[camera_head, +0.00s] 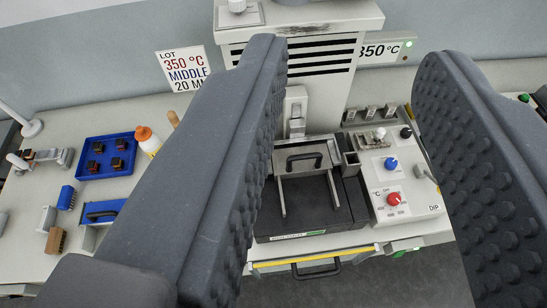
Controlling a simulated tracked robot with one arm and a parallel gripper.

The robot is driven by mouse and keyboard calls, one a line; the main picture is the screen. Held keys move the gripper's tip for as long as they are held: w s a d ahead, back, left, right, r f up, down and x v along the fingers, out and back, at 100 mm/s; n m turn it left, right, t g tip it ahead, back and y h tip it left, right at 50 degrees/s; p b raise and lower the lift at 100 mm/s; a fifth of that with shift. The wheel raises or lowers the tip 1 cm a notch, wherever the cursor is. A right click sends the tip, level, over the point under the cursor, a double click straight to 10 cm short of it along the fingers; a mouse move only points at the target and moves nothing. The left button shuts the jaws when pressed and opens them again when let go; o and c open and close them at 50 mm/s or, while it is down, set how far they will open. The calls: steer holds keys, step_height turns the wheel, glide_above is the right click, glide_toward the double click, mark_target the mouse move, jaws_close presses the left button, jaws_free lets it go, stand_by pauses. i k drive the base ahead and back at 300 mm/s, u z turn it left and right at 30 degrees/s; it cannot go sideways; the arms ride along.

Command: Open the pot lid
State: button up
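My gripper (352,62) is open and empty, its two dark textured fingers spread wide across the view. Between the fingers, farther off, is the solder pot unit (332,212) with a dark block-like top. Two thin metal arms reach from the plate toward the front. My fingers are apart from the lid. The left finger hides part of the bench left of the pot.
A control box (408,207) with red and blue knobs stands right of the pot. A vented hood (300,22) rises behind. A blue tray (107,171), a bottle (148,141) and connectors stand at the left. A drawer with a black handle (316,268) is at the front.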

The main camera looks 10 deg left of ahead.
mark_target(316, 157)
steer(key=u, duration=0.45)
steer(key=k, duration=1.15)
steer(key=u, duration=0.85)
steer(key=i, duration=1.3)
steer(key=z, duration=0.75)
steer(key=i, duration=0.8)
steer(key=z, duration=0.7)
